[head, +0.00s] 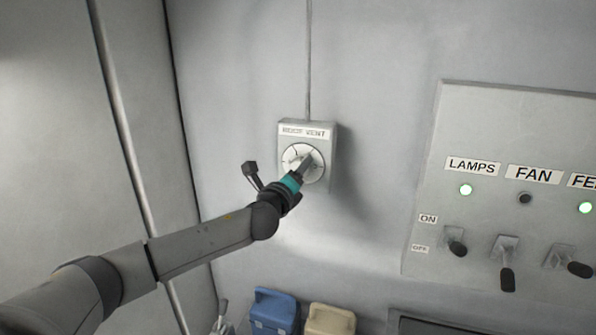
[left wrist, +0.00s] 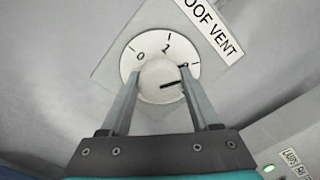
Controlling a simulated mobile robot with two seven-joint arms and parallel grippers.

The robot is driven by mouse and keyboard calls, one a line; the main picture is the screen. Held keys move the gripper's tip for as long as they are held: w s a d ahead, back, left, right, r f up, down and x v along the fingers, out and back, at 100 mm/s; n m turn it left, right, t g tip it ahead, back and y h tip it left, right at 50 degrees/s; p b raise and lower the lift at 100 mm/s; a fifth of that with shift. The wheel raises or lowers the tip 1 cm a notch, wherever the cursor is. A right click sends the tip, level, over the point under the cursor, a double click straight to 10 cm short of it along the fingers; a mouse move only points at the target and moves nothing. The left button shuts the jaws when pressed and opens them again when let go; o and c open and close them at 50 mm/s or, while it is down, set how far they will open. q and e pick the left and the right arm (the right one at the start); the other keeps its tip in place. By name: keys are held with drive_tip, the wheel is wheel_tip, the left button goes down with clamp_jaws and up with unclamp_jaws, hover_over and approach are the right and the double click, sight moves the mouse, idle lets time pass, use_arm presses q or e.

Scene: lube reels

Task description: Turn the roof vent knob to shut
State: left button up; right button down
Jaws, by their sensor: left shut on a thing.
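The roof vent box (head: 286,143) is a small grey unit on the wall with a "ROOF VENT" label above a white round dial. In the left wrist view the white knob (left wrist: 158,90) sits at the middle of the dial (left wrist: 151,50). The marks 0 and 1 are readable; another mark at the right is partly hidden by a finger. The knob's black line points right and slightly up, away from 0. My left gripper (head: 305,163) is at the dial, its two fingers (left wrist: 161,77) shut on the knob from both sides. My right gripper is not in view.
A switch panel (head: 425,190) on the right wall has LAMPS and FAN labels, lights and several levers. A blue container (head: 273,312) and a beige container (head: 330,319) stand below the vent. The wall around the vent box is bare, apart from a conduit (head: 308,60) running up.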

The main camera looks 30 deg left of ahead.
use_arm(q)
drive_tip(key=n, duration=0.3)
drive_tip(key=shift+f+b, duration=0.1)
drive_tip(key=shift+b, duration=0.25)
drive_tip(key=n, duration=0.2)
drive_tip(key=shift+n, duration=0.4)
drive_tip(key=n, duration=0.5)
drive_tip(key=n+p, duration=0.1)
drive_tip(key=n, duration=0.4)
drive_tip(key=shift+n, duration=0.4)
drive_tip(key=n+p, duration=0.2)
drive_tip(key=n, duration=0.4)
drive_tip(key=shift+n, duration=0.3)
drive_tip(key=o, duration=1.4)
drive_tip(key=shift+c, duration=0.2)
drive_tip(key=b+v, duration=0.1)
drive_tip(key=v, duration=1.4)
drive_tip(key=shift+d, duration=0.2)
